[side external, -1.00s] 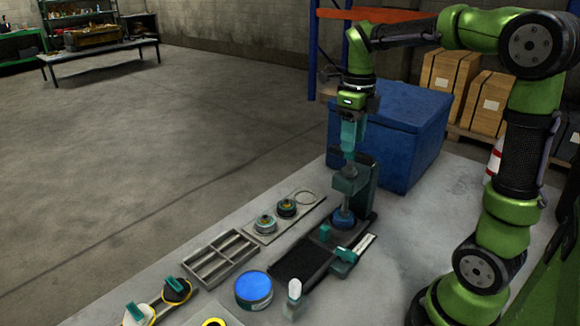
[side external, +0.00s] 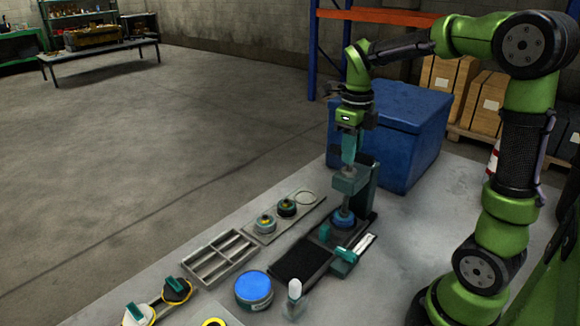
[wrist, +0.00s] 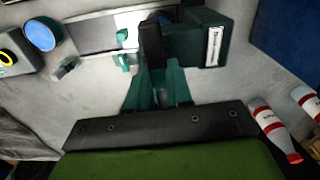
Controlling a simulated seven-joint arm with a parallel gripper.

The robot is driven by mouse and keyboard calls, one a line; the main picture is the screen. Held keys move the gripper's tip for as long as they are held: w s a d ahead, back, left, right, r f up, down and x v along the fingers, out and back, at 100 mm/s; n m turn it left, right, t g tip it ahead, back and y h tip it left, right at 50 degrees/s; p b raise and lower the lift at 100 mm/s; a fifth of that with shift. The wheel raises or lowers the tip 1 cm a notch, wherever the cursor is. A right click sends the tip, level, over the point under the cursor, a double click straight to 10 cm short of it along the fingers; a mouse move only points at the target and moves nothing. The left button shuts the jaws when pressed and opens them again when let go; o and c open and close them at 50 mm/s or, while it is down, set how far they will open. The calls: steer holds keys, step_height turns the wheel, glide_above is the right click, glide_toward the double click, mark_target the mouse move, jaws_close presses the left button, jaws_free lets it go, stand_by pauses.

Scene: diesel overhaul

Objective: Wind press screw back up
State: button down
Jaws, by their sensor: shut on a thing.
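The press (side external: 356,187) is a dark green frame standing on the bench, with its screw running down through the top arm. My gripper (side external: 348,163) points down over the top of the press and is shut on the top of the press screw. In the wrist view my gripper (wrist: 158,95) has its teal fingers closed in at the press head (wrist: 196,46); the held part of the screw is mostly hidden between them. A blue round part (side external: 343,217) sits under the screw on the press base.
A plate with two round parts and a ring (side external: 285,215) lies left of the press. A grey divided tray (side external: 218,257), a blue-topped round tin (side external: 253,288) and a white-capped bottle (side external: 295,290) are nearer. A large blue crate (side external: 405,135) stands close behind.

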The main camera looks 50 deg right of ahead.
steer(key=n, duration=0.4)
steer(key=shift+r, duration=0.1)
steer(key=shift+n, duration=0.8)
steer(key=n, duration=0.2)
steer(key=shift+r+n, duration=0.15)
steer(key=shift+n, duration=0.15)
steer(key=n, duration=0.3)
steer(key=shift+r+n, duration=0.1)
steer(key=shift+n, duration=0.5)
steer(key=n, duration=0.4)
steer(key=shift+r, duration=0.1)
